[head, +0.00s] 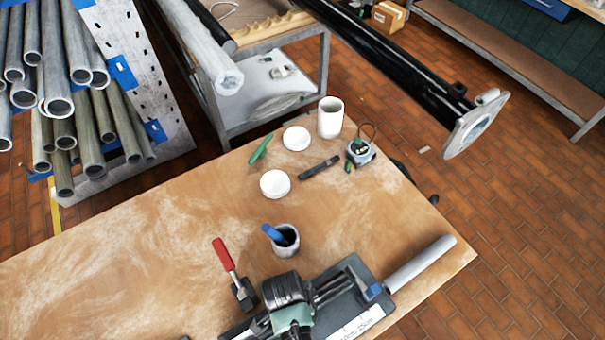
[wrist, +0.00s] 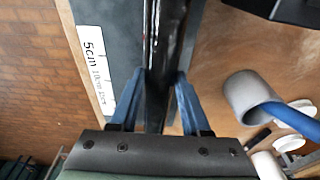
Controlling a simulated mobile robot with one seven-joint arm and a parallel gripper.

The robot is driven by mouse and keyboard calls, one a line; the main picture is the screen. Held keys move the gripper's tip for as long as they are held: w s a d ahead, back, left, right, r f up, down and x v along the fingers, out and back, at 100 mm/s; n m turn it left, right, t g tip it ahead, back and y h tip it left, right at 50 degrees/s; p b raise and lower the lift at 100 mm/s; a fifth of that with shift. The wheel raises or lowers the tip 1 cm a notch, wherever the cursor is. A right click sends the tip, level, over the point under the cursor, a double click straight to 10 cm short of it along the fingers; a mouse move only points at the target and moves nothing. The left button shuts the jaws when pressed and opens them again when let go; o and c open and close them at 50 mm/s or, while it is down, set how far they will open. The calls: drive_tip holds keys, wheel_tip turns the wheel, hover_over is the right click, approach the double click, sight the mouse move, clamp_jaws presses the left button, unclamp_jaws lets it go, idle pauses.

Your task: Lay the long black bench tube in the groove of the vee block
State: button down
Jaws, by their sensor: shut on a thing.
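My gripper (wrist: 160,75) shows in the wrist view with its blue fingers on both sides of a dark, narrow length, the long black bench tube (wrist: 154,100), and is shut on it. The tube runs up the picture from between the fingers. Beside it on the left lies a dark grey block or plate (wrist: 112,25) with a white centimetre label, likely the vee block. In the head view my gripper (head: 290,305) is low over this dark base (head: 370,270) at the bench's near edge. The groove is largely hidden, and I cannot tell whether the tube touches it.
On the workbench (head: 150,250) a grey cup (head: 287,246) with a blue handle and a red-handled clamp (head: 224,256) stand close by. A grey tube (head: 420,264) extends right. Lids, a white jar and a tape measure (head: 361,152) lie farther back. The bench's left is clear.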

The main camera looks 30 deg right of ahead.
drive_tip(key=shift+c, duration=1.4)
unclamp_jaws()
wheel_tip(320, 180, up, 13)
drive_tip(key=a+b, duration=0.1)
drive_tip(key=a, duration=0.1)
drive_tip(key=shift+f, duration=0.1)
